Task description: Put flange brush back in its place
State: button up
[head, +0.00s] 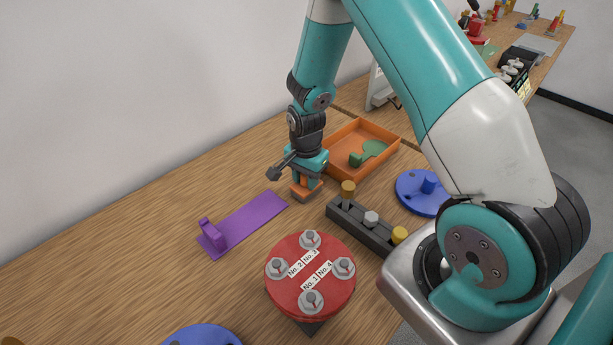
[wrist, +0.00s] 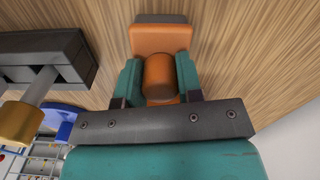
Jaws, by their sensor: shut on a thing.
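My gripper (head: 308,172) is shut on the orange flange brush (head: 305,191) at the near left side of an orange tray. In the wrist view the fingers (wrist: 160,84) grip the brush's round orange handle (wrist: 159,72) from both sides. Its orange block (wrist: 160,38) with a dark grey edge lies beyond the fingers, over the wooden table. I cannot tell whether the brush touches the table. A purple strip (head: 252,220) with an upright purple piece (head: 212,235) lies to the left of the brush. The orange tray (head: 335,176) holds a green paddle-like object (head: 368,152).
A dark grey rack (head: 375,238) with brass and silver pieces stands right of the brush. A red flange (head: 309,275) with several bolts and number labels stands in front. Blue discs lie at right (head: 418,196) and bottom (head: 200,337). The table's left part is bare.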

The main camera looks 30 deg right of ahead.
jog(key=o, duration=1)
jog(key=shift+r, duration=0.6)
jog(key=s+a+r+n+y+b, duration=0.1)
jog(key=s+a+r+n, duration=0.15)
jog(key=r, duration=0.55)
jog(key=s+a+r+n+b, duration=0.1)
jog(key=a+r+n, duration=0.15)
jog(key=r, duration=0.55)
jog(key=s+a+r+n+y, duration=0.1)
jog(key=s+a+r+n, duration=0.2)
jog(key=s+a+n, duration=0.1)
jog(key=s+a+r+n+y, duration=0.1)
jog(key=s+a+r+n, duration=0.2)
jog(key=s+n, duration=0.3)
jog(key=s+a+r+n+y, duration=0.1)
jog(key=s+a+r+n, duration=0.2)
jog(key=s, duration=0.6)
jog(key=shift+s+a+r+n, duration=0.1)
jog(key=shift+a+r+n, duration=0.1)
jog(key=shift+a+n, duration=0.45)
jog(key=shift+s+a+r+n, duration=0.15)
jog(key=shift+a+n, duration=0.35)
jog(key=shift+n, duration=0.25)
